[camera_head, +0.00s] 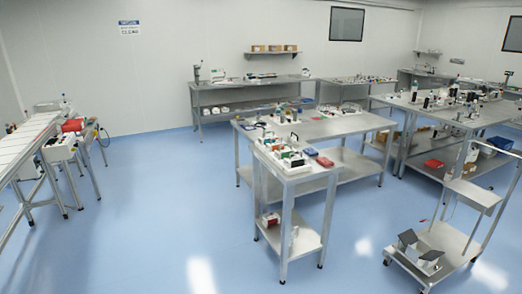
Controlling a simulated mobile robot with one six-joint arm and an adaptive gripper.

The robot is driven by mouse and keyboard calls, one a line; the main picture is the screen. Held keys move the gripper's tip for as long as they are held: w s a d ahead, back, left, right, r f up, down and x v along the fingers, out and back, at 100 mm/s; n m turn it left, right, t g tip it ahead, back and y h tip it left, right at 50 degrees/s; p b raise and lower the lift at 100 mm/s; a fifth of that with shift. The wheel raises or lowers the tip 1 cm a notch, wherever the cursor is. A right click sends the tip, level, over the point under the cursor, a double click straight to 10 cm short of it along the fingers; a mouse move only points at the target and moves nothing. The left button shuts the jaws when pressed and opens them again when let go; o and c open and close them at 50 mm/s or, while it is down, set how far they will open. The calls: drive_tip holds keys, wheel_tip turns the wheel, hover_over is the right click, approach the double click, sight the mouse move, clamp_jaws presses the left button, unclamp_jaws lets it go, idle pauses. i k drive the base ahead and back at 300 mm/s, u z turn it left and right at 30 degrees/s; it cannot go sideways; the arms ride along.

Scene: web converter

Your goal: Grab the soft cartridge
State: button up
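I cannot pick out a soft cartridge; the items on the tables are too small in the head view to tell apart. The near metal table (308,178) holds several small items, among them a red flat item (324,162), with dark, green and white pieces to its left. A larger metal table (340,130) joins behind it and carries a few small objects. My gripper is not in view.
A metal cart (448,242) with angled dark-topped pieces stands at the front right. A long white-topped bench (28,135) is at the left. More tables line the back, including a long one (235,84). Open blue floor (150,210) lies left of centre.

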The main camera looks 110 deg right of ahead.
sight(272, 147)
drive_tip(key=z, duration=0.85)
drive_tip(key=i, duration=1.2)
drive_tip(key=z, duration=2.1)
